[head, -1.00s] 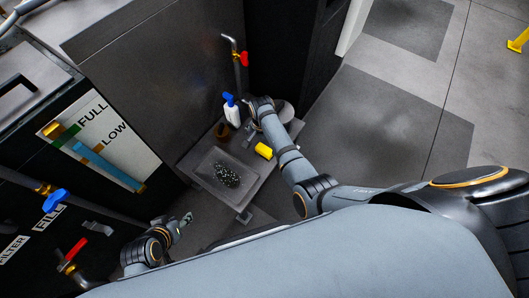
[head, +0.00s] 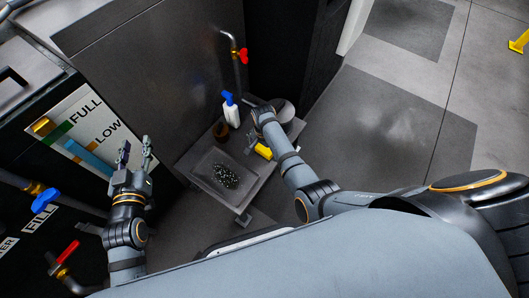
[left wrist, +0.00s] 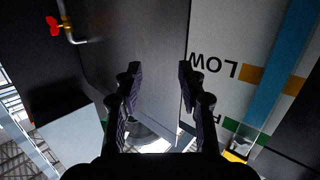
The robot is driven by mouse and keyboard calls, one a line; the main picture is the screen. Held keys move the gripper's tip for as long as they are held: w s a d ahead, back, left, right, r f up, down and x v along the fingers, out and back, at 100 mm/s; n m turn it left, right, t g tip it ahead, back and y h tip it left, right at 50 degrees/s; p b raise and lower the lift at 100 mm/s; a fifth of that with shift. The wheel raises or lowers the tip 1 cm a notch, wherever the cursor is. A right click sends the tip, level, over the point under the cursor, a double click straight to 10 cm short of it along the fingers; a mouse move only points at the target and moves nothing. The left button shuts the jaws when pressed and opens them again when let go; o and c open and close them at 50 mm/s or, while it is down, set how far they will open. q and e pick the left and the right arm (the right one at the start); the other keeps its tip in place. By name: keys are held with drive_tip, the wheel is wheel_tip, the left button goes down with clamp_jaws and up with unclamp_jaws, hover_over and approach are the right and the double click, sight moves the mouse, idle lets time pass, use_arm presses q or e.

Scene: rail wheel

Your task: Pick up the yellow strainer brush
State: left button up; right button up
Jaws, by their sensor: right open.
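The yellow brush (head: 263,151) lies on the grey work surface, just left of my right forearm, which covers part of it. Its handle and bristles are too small to tell apart. My right gripper (head: 250,102) is open beyond the brush, near the white bottle, and does not touch the brush. My left gripper (head: 135,150) is raised at the left in front of the level gauge panel. It is open and empty, and its two spread fingers also show in the left wrist view (left wrist: 158,75). The brush is not seen in the left wrist view.
A sink or tray (head: 200,180) holds a dark speckled object (head: 226,176). A white bottle with blue top (head: 231,112), a brown cup (head: 221,130) and a light round container (head: 284,111) stand behind. A red-handled tap (head: 243,56) is above. Open floor (head: 390,130) lies right.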

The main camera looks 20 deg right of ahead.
use_arm(q)
wheel_tip(320, 180, up, 6)
drive_tip(key=t, duration=0.2)
drive_tip(key=shift+w+t, duration=0.3)
drive_tip(key=shift+w, duration=0.15)
use_arm(e)
drive_tip(key=shift+f, duration=0.5)
drive_tip(key=c, duration=1.3)
use_arm(q)
drive_tip(key=shift+f, duration=0.1)
